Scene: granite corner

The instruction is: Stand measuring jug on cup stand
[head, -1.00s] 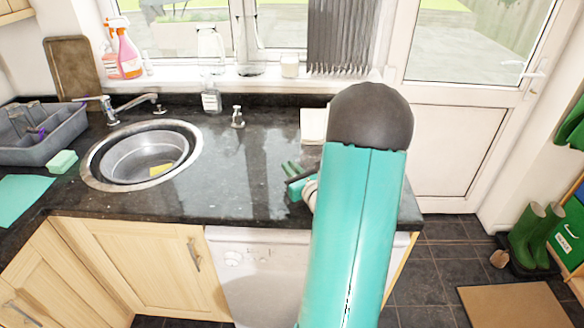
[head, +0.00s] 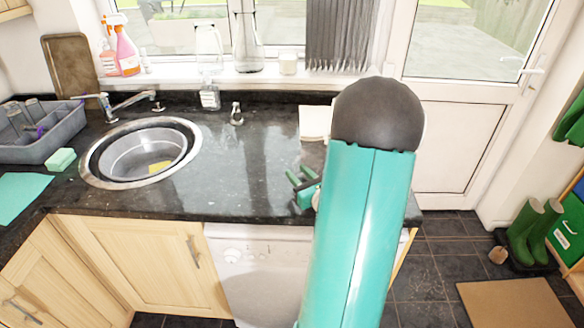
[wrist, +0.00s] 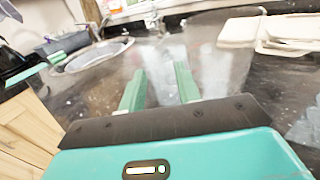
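My gripper (head: 301,176) is low over the right part of the dark counter, partly hidden by my arm in the head view. In the wrist view its two green fingers (wrist: 160,86) are apart, with nothing clearly held between them. A large, clear, see-through shape (wrist: 215,62), probably the measuring jug, stands just beyond and to the right of the fingers; contact is unclear. I cannot make it out in the head view. Cream flat square pieces (wrist: 287,32) lie at the back right, also in the head view (head: 314,121); whether they are the cup stand is unclear.
A round sink (head: 143,153) with a tap is on the left, beside a grey dish rack (head: 38,140). A small clear bottle (head: 210,97) and a small metal-topped item (head: 237,114) stand near the window. Another clear object (wrist: 306,125) is at the wrist view's right edge. The middle counter is clear.

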